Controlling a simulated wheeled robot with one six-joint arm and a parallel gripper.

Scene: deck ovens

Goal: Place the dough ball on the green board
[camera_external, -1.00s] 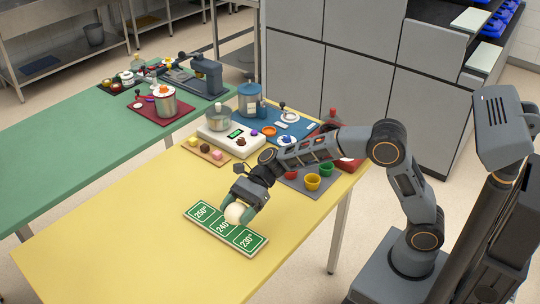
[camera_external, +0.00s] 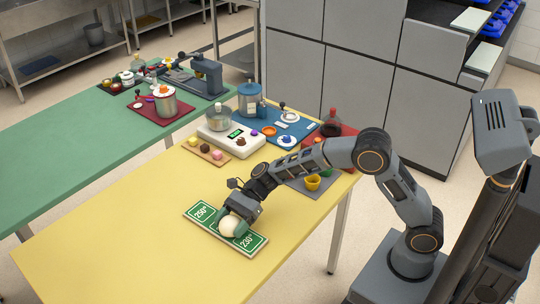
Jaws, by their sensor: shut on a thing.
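The dough ball (camera_external: 229,225) is pale and round, held in my gripper (camera_external: 236,219) over the middle part of the green board. The green board (camera_external: 257,241) lies flat on the yellow table, with white-framed sections reading 250° and 230° at its ends. The ball and gripper cover most of the middle section. My gripper is shut on the ball. I cannot tell whether the ball touches the board.
On the yellow table (camera_external: 110,240) stand a white scale (camera_external: 222,141), a small board of coloured pieces (camera_external: 208,154) and a grey mat with a yellow cup (camera_external: 313,183). The table's front left is clear.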

